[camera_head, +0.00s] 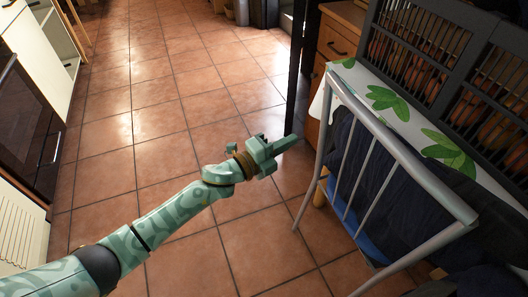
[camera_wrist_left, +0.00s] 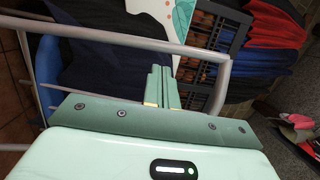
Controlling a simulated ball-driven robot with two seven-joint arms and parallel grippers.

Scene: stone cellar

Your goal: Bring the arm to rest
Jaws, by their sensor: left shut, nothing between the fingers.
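My left arm reaches in from the lower left of the head view, patterned in pale and dark green. Its left gripper (camera_head: 290,140) is stretched out over the tiled floor, just left of a grey metal rack. In the left wrist view the two green fingers of the left gripper (camera_wrist_left: 161,72) lie together, shut with nothing between them. My right gripper is not in view.
The metal rack (camera_head: 402,160) with dark cloth (camera_head: 366,178) stands close on the right. Behind it are a leaf-patterned white surface (camera_head: 400,112) and dark crates (camera_head: 420,50). An oven front (camera_head: 28,125) is at the left. The tiled floor (camera_head: 160,90) between is clear.

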